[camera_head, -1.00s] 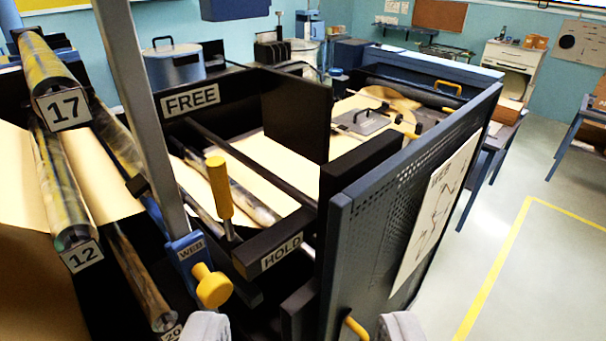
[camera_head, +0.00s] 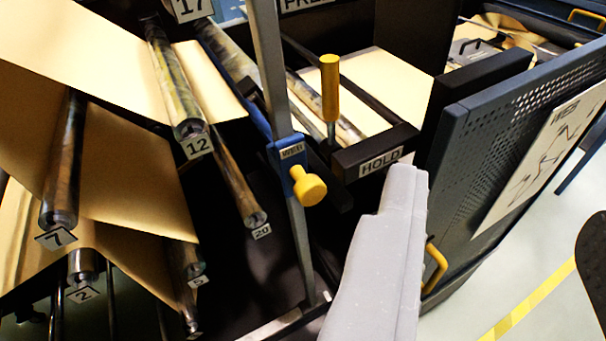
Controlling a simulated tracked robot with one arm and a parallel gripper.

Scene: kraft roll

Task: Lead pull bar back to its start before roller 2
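Roller 2 (camera_head: 82,268) is at the lower left, with its number tag below its end. A blue block marked WEB (camera_head: 288,152) with a yellow knob (camera_head: 309,186) sits on an upright grey post (camera_head: 268,60). No part is labelled pull bar, so I cannot tell for sure whether this block belongs to it. My gripper (camera_head: 500,195) is open and empty. Its pale grey finger stands right of the knob and below the HOLD sign, apart from the knob in the picture. Its other finger shows only as a dark piece at the right edge.
Roller 7 (camera_head: 62,180), roller 12 (camera_head: 175,85) and roller 20 (camera_head: 232,178) carry or border the brown paper web (camera_head: 130,165). A yellow-handled lever (camera_head: 330,88) stands by the HOLD sign (camera_head: 380,163). A perforated blue panel (camera_head: 480,150) with a yellow handle (camera_head: 434,268) bounds the right.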

